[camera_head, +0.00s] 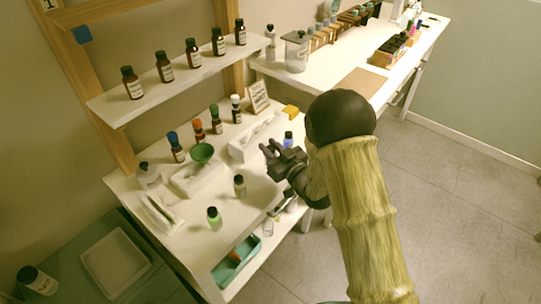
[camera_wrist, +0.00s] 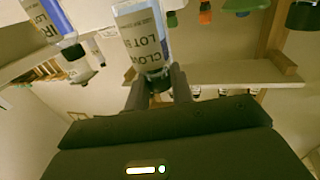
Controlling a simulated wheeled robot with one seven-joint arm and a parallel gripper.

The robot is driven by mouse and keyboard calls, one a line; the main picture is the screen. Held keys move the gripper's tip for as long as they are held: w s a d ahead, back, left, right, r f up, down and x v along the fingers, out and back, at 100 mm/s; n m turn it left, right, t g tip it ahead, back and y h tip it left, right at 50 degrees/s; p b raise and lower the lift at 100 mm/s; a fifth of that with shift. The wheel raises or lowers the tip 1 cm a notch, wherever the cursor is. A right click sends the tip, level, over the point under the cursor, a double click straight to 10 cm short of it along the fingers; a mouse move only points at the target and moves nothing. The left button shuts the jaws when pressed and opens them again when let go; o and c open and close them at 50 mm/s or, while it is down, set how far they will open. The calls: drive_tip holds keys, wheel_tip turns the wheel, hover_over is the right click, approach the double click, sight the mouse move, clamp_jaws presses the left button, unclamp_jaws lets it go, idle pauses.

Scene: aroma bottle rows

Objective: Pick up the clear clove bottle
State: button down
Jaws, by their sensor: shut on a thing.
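The clear clove bottle (camera_wrist: 143,35) shows in the wrist view, with a pale label reading "CLOVE" and "LOT". My gripper (camera_wrist: 157,86) is shut on it, with one dark finger on each side of its near end. The top of the frame cuts off its far end. In the head view my gripper (camera_head: 271,152) is above the right part of the white workbench (camera_head: 188,244). I cannot make out the held bottle there.
A green funnel (camera_head: 203,152) is to the left. Brown bottles line the shelf (camera_head: 180,82) above.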

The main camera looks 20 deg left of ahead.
wheel_tip(320, 180, up, 6)
drive_tip(key=shift+r, duration=0.15)
idle(0.6)
wheel_tip(320, 180, up, 6)
drive_tip(key=p, duration=0.3)
idle(0.4)
